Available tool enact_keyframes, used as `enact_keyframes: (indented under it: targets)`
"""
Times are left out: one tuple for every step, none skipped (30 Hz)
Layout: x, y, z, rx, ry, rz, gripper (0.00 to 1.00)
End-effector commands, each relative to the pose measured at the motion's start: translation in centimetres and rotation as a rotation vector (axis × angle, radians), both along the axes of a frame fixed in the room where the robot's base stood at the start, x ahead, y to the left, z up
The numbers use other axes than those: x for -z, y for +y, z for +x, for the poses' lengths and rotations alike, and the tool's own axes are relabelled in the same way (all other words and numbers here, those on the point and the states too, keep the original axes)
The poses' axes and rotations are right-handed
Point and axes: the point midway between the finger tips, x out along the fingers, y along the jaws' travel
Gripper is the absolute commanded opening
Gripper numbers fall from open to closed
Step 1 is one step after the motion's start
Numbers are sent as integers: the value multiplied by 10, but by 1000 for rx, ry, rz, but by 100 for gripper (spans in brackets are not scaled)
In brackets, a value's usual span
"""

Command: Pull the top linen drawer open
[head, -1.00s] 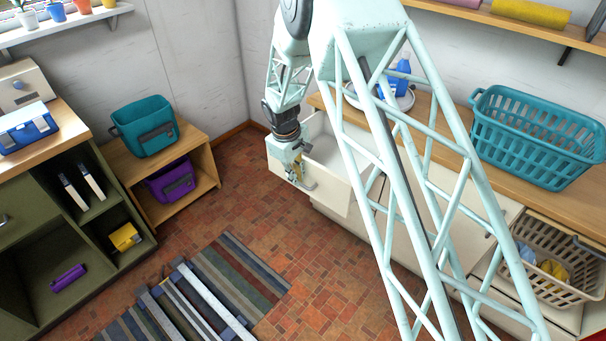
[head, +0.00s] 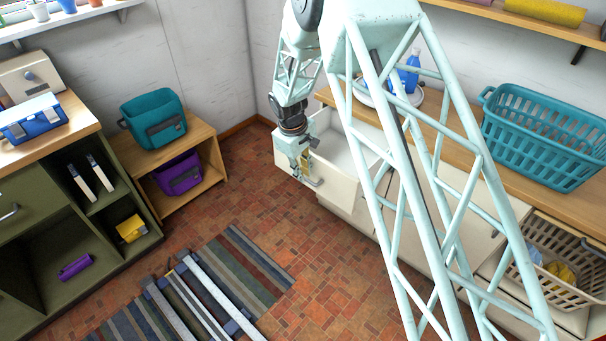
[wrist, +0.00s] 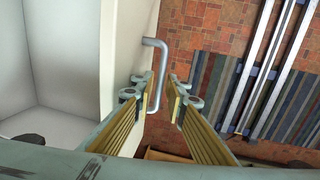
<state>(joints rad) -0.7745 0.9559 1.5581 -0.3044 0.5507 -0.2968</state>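The top linen drawer (head: 342,184) is a white drawer under the wooden counter at the back; it stands well out from the cabinet and its pale inside shows empty. The wrist view shows its front panel (wrist: 122,60) and part of its grey inside at left. Its grey bar handle (wrist: 157,70) stands off the front. My gripper (head: 306,172) is at the drawer's front, pointing down. In the wrist view my gripper (wrist: 163,100) has its two yellow-padded fingers apart, one on each side of the handle's near end, with visible gaps. Contact with the handle cannot be told.
A teal basket (head: 545,135) and a round dish with a blue bottle (head: 411,73) stand on the counter (head: 440,140). A beige basket (head: 550,262) sits at the lower right. A low wooden shelf (head: 207,150) is to the left. Red tiled floor (head: 320,275) in front of the drawer is clear.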

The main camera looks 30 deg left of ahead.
Motion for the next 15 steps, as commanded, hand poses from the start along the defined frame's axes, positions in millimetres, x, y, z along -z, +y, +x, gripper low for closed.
enact_keyframes:
  targets:
    - [-3,1,0,0,0,1,13]
    - [-5,1,-1,0,0,1,13]
    - [-8,1,-1,0,0,1,13]
    - [-10,1,-2,0,0,1,13]
    - [-12,1,-2,0,0,1,13]
    - [-16,1,-3,0,-1,1,13]
    - [-19,1,-3,0,-1,1,13]
    - [-23,1,-4,1,-1,1,13]
    - [-28,1,-5,1,-1,1,13]
    - [-31,2,-5,0,-1,1,13]
    - [-35,2,-6,0,-1,1,13]
    - [-40,2,-7,0,-1,1,13]
    - [-44,2,-7,0,-1,2,13]
    - [-48,3,-8,0,-1,2,13]
    - [-53,3,-9,0,-1,2,13]
